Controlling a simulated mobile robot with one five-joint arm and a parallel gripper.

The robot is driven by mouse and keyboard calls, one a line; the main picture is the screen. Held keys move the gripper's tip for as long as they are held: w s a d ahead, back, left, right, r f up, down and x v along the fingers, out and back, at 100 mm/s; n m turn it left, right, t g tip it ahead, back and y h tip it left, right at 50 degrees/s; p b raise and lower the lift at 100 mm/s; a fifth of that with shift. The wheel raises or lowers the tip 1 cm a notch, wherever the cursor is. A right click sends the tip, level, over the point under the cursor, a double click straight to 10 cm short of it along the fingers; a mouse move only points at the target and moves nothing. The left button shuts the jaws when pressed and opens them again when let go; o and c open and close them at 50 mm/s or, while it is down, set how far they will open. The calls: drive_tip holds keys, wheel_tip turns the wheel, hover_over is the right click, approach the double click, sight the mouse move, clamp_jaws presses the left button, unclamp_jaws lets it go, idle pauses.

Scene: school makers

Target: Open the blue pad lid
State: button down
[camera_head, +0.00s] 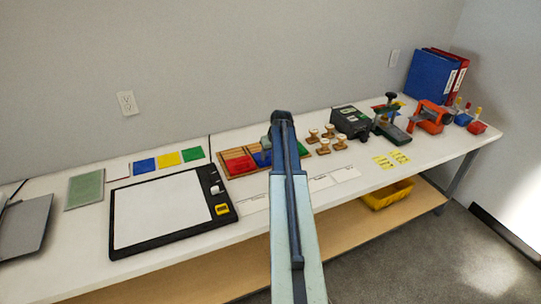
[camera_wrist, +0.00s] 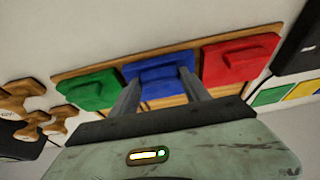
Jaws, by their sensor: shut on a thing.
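The blue pad lid (camera_wrist: 152,66) sits between the green and red lids on a wooden tray (camera_wrist: 105,66) in the wrist view. My gripper (camera_wrist: 160,77) has one finger on each side of the blue lid's raised grip and is shut on it. The lid appears to lie in line with its neighbours; I cannot tell whether it is lifted. In the head view a small part of the blue lid (camera_head: 262,158) shows left of my arm. My arm hides the fingertips there.
The red lid (camera_wrist: 238,58) and green lid (camera_wrist: 88,90) are close on either side. Wooden stamps (camera_head: 326,139) stand right of the tray. A black-framed board (camera_head: 165,210) lies to the left. The white tabletop's front edge is clear near the paper cards (camera_head: 345,173).

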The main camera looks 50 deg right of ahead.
drive_tip(key=w+d, duration=0.1)
drive_tip(key=w, duration=0.1)
drive_tip(key=w+d, duration=0.1)
drive_tip(key=w, duration=0.2)
drive_tip(key=w+d, duration=0.1)
drive_tip(key=w, duration=0.2)
drive_tip(key=shift+d, duration=0.15)
drive_tip(key=shift+s, duration=0.1)
drive_tip(key=c, duration=0.5)
unclamp_jaws()
drive_tip(key=p+v, duration=0.7)
drive_tip(key=v, duration=0.1)
drive_tip(key=shift+f, duration=0.1)
